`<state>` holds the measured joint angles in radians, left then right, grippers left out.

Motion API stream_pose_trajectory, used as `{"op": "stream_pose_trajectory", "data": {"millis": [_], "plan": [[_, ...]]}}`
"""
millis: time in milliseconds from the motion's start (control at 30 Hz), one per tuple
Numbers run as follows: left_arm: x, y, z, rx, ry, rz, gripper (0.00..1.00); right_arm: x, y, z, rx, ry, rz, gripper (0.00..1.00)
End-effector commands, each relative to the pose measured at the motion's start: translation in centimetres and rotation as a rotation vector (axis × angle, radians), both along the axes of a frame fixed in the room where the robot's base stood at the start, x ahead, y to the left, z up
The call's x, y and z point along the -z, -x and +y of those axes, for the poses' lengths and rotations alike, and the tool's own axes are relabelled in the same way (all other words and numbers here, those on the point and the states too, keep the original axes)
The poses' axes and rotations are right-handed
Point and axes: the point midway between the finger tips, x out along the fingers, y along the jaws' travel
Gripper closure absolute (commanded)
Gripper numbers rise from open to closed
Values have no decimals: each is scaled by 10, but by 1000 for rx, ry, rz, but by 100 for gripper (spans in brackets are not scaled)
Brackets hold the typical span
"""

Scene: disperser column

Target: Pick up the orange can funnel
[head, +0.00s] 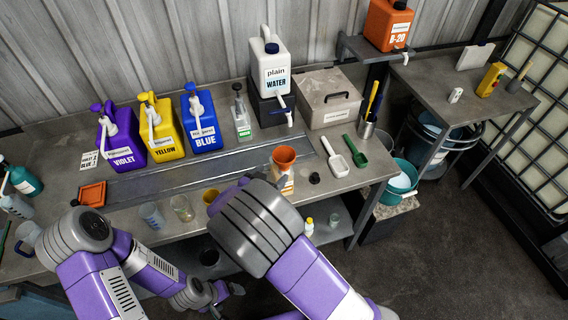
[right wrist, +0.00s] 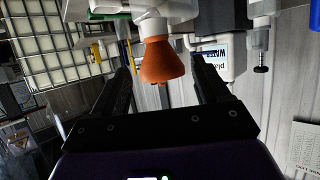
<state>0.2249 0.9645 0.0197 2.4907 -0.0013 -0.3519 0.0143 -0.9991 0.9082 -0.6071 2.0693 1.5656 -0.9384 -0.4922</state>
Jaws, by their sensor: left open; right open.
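The orange can funnel (head: 284,157) stands wide end up on a white and orange container (head: 284,182) near the bench's front edge. In the right wrist view, which is upside down, the funnel (right wrist: 160,66) shows between the two dark fingers of my right gripper (right wrist: 160,72). Those fingers are open with gaps on both sides; I cannot tell how deep the funnel sits between them. In the head view my right arm hides most of that gripper. My left gripper (head: 232,289) is open and low, in front of the bench, away from the funnel.
A white scoop (head: 336,161) and green scoop (head: 356,152) lie right of the funnel. Violet, yellow, blue and water jugs (head: 270,68) stand behind. An orange tray (head: 92,194) lies at left.

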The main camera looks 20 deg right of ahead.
Motion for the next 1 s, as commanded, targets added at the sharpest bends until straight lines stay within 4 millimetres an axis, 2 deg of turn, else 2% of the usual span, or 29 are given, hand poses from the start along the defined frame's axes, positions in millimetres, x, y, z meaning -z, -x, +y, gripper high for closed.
{"op": "stream_pose_trajectory", "data": {"millis": [167, 500, 833, 867, 1000], "plan": [[2, 0, 0, 0, 0, 0, 17, 6, -11, -12, 9, 3, -4, 25], [6, 0, 0, 0, 0, 0, 17, 33, -38, -40, 8, 2, -4, 25], [6, 0, 0, 0, 0, 0, 17, 36, -45, -46, 4, 0, -4, 25], [6, 0, 0, 0, 0, 0, 17, 36, -45, -46, 4, 0, -4, 26], [6, 0, 0, 0, 0, 0, 17, 36, -45, -45, 4, -1, -3, 48]]}}
